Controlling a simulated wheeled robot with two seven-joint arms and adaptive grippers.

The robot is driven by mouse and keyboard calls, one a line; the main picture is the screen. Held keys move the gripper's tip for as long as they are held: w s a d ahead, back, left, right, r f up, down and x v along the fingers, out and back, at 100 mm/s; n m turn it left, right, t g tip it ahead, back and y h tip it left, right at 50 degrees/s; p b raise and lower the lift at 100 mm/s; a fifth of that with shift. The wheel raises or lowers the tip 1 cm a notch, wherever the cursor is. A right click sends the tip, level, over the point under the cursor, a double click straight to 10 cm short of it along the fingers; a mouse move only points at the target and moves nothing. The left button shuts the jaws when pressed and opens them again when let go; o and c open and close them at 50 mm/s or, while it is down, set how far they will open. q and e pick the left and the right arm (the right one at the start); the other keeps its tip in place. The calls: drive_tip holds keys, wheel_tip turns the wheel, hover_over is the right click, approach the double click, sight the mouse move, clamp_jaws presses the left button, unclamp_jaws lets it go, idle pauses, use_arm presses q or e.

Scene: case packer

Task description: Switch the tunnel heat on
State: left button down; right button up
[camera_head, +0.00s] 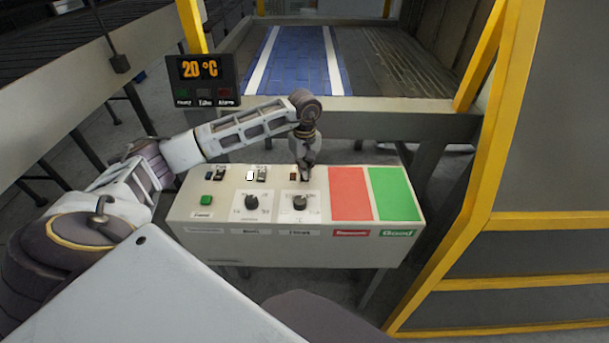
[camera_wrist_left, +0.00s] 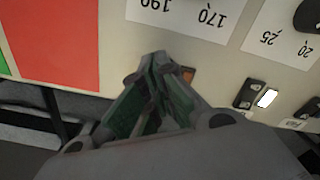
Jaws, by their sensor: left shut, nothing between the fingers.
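The control box (camera_head: 300,255) stands in front of the tunnel, with switches and dials on its sloped top. A small amber-brown switch (camera_head: 293,177) sits above the right dial (camera_head: 300,202); its label is too small to read. My left gripper (camera_head: 304,172) is shut and empty, pointing down just right of this switch. In the wrist view the shut fingertips (camera_wrist_left: 160,65) are beside the amber switch (camera_wrist_left: 188,74), which they partly hide; I cannot tell whether they touch it. The display (camera_head: 203,80) reads 20 °C in orange. My right gripper is out of view.
A white-lit switch (camera_head: 250,175) and the left dial (camera_head: 251,202) are left of my gripper. A green button (camera_head: 206,200) is farther left. Red (camera_head: 350,194) and green (camera_head: 393,193) panels lie right. Yellow frame posts (camera_head: 488,180) stand at right.

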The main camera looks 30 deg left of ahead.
use_arm(q)
drive_tip(key=shift+f+b, duration=0.75)
drive_tip(key=shift+f, duration=0.3)
idle(1.2)
drive_tip(key=shift+r, duration=0.1)
drive_tip(key=shift+r+p, duration=0.3)
drive_tip(key=shift+r, duration=0.1)
drive_tip(key=shift+r+p, duration=1.35)
drive_tip(key=shift+r, duration=1.7)
